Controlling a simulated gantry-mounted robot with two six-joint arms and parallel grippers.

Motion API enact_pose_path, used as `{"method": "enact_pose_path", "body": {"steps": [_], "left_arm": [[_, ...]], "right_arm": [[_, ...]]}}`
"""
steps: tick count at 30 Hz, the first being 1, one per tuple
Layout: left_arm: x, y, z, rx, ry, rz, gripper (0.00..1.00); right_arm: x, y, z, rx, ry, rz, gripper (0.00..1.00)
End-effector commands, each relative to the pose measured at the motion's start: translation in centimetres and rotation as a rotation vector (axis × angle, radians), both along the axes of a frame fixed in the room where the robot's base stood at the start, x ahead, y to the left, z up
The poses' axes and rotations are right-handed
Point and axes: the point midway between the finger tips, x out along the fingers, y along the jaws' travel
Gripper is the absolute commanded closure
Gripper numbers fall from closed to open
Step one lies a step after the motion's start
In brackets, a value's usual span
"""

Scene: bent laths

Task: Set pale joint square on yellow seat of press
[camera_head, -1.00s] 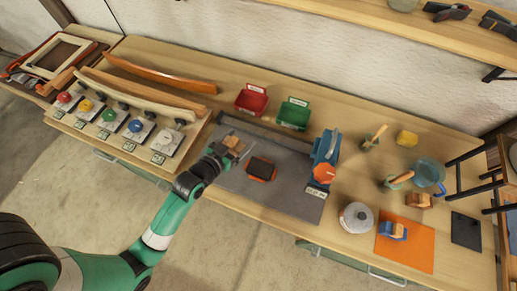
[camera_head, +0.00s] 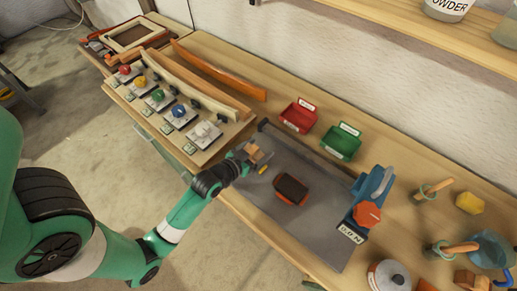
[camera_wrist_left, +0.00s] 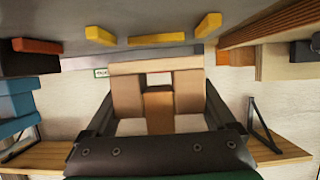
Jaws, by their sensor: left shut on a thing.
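My left gripper (camera_head: 247,157) is shut on a pale wooden joint piece (camera_head: 256,152) at the left end of the grey mat (camera_head: 320,226). In the left wrist view the piece (camera_wrist_left: 128,94) sits between both fingers, with a browner block at its middle. Several yellow bars (camera_wrist_left: 157,38) lie on the grey surface beyond it; one yellow bar (camera_head: 263,169) shows beside the gripper in the head view. I cannot tell whether the piece touches them. A blue press-like device (camera_head: 371,190) with an orange knob stands at the mat's right end. My right gripper is not in view.
A dark-topped orange block (camera_head: 291,189) lies on the mat. Red (camera_head: 298,117) and green (camera_head: 341,142) bins stand behind it. Bent laths (camera_head: 218,71) and several colour-knobbed fixtures (camera_head: 180,113) are at left. A lidded pot (camera_head: 388,276) is at front right.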

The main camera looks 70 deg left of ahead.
Motion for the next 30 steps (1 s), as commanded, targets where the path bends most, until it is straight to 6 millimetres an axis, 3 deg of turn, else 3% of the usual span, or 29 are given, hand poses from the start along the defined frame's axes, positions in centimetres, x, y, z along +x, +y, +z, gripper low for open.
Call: {"method": "enact_pose_path", "body": {"steps": [5, 30], "left_arm": [[0.0, 0.0, -1.6, 0.000, 0.000, 0.000, 0.68], [0.0, 0.0, -2.5, 0.000, -0.001, 0.000, 0.68]], "right_arm": [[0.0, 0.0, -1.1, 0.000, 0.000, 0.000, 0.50], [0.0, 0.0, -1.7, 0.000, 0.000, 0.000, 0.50]]}}
